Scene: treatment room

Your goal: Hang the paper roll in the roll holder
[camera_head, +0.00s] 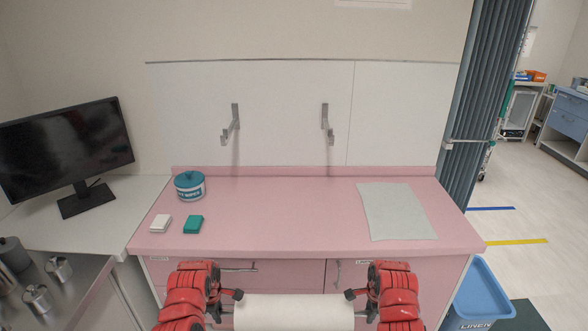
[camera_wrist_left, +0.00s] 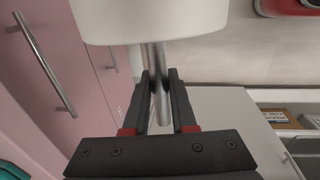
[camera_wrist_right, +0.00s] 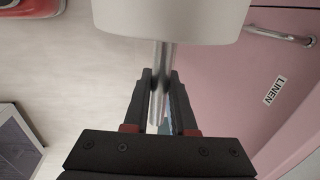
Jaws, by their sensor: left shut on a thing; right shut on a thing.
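The white paper roll (camera_head: 293,312) is level in front of the pink cabinet, below the counter top. A metal rod sticks out of each end of it. My left gripper (camera_head: 236,295) is shut on the rod at the roll's left end; the left wrist view shows the rod (camera_wrist_left: 158,90) between its fingers. My right gripper (camera_head: 351,295) is shut on the rod's other end (camera_wrist_right: 160,85). The roll holder is two grey metal brackets on the white wall panel, a left bracket (camera_head: 231,124) and a right bracket (camera_head: 327,122), both empty.
A monitor (camera_head: 68,150) stands left; a blue bin (camera_head: 480,290) stands right.

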